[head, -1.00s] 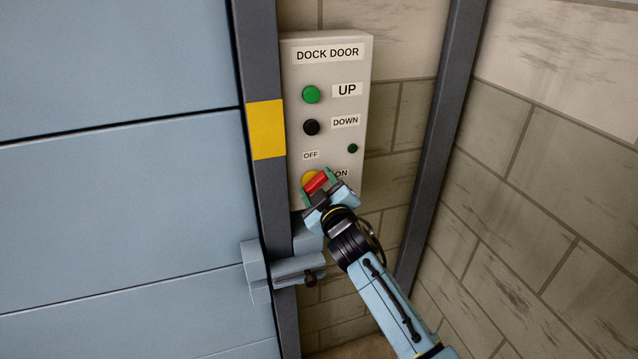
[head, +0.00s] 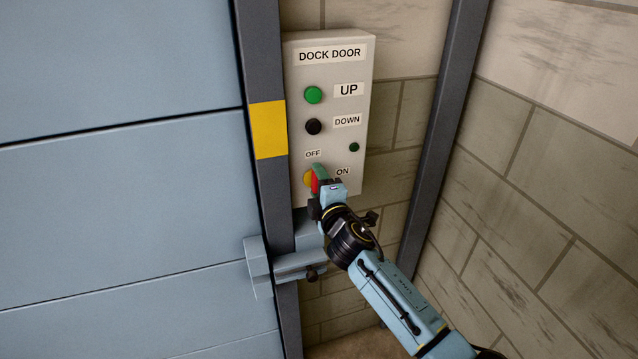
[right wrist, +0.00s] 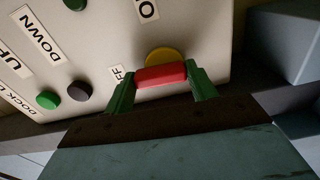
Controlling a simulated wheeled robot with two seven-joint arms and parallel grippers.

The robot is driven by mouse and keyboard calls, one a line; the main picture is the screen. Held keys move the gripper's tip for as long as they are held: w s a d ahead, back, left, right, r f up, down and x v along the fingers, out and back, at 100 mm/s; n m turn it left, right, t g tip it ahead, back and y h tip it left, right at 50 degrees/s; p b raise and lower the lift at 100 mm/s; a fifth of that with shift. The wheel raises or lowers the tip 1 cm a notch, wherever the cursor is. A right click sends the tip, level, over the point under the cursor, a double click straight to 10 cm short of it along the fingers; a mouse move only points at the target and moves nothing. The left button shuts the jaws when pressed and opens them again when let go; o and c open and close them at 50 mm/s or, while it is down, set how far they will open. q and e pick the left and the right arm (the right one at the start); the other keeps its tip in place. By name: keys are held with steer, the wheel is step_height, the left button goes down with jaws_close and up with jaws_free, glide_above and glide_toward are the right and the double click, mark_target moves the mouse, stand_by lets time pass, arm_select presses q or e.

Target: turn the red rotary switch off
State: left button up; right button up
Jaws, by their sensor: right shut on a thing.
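The red rotary switch (head: 315,181) sits on a yellow disc (head: 307,179) low on the grey dock door control box (head: 357,57). Its red handle stands close to upright in the head view, below the OFF label (head: 313,154) and left of the ON label (head: 343,171). My right gripper (head: 320,178) is shut on the handle. In the right wrist view the red handle (right wrist: 161,76) lies between the two green fingertips, with the yellow disc (right wrist: 164,56) behind it. My left gripper is not in view.
The box also carries a green UP button (head: 313,95), a black DOWN button (head: 314,127) and a small dark green lamp (head: 354,147). A blue latch block (head: 258,267) juts from the door frame below the box. Dark posts stand on both sides.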

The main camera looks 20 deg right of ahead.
steer(key=shift+n, duration=0.5)
steer(key=o, duration=1)
steer(key=s, duration=1.3)
steer(key=shift+s+d, duration=0.2)
steer(key=shift+d, duration=0.05)
